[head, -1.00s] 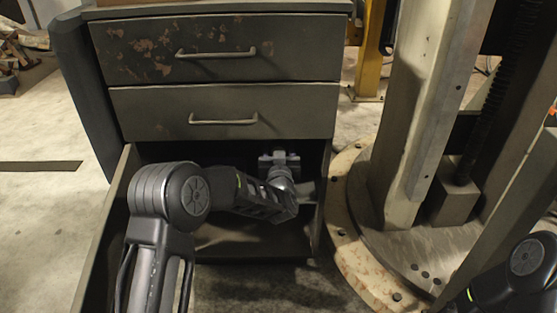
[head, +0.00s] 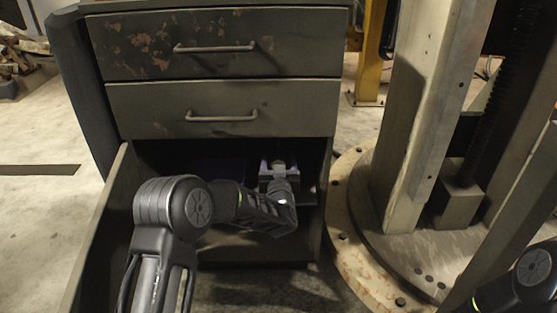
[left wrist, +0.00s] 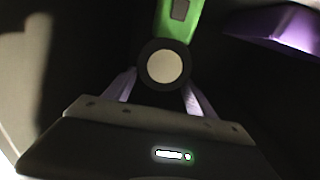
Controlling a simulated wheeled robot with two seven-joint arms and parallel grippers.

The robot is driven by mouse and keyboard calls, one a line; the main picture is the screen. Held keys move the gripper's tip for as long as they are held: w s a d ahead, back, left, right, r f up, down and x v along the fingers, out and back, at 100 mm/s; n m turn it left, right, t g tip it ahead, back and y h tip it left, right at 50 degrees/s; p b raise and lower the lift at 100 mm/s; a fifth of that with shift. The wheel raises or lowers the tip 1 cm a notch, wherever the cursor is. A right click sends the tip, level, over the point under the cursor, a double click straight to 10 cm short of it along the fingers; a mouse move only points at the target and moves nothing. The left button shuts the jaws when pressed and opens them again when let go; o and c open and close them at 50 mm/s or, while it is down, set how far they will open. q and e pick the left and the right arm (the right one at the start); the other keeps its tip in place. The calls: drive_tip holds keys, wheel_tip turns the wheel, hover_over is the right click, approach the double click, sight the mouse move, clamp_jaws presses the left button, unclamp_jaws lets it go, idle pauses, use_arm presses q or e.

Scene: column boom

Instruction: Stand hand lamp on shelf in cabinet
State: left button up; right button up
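The hand lamp (left wrist: 166,22) shows in the left wrist view as a green body with a dark ring and a pale round end. My left gripper (left wrist: 160,88) has a finger on each side of it and is shut on it. In the head view my left gripper (head: 279,168) is inside the open lower compartment of the cabinet (head: 225,101); the lamp cannot be made out there. The shelf (head: 308,193) shows as an edge right of my wrist, mostly hidden by my arm. Whether the lamp touches it cannot be told. My right gripper is out of view.
A purple object (left wrist: 275,27) is at the upper right of the left wrist view. The cabinet door (head: 100,235) is swung open at left. Two closed drawers are above the compartment. A column on a round base (head: 348,245) stands close at right.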

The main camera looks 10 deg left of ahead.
use_arm(q)
drive_tip(key=shift+o, duration=1)
drive_tip(key=shift+s+r, duration=0.15)
drive_tip(key=shift+s, duration=0.05)
drive_tip(key=p+v, duration=0.3)
drive_tip(key=v, duration=0.8)
drive_tip(key=shift+s+d+p, duration=0.15)
drive_tip(key=shift+s+p, duration=0.15)
drive_tip(key=shift+p, duration=0.1)
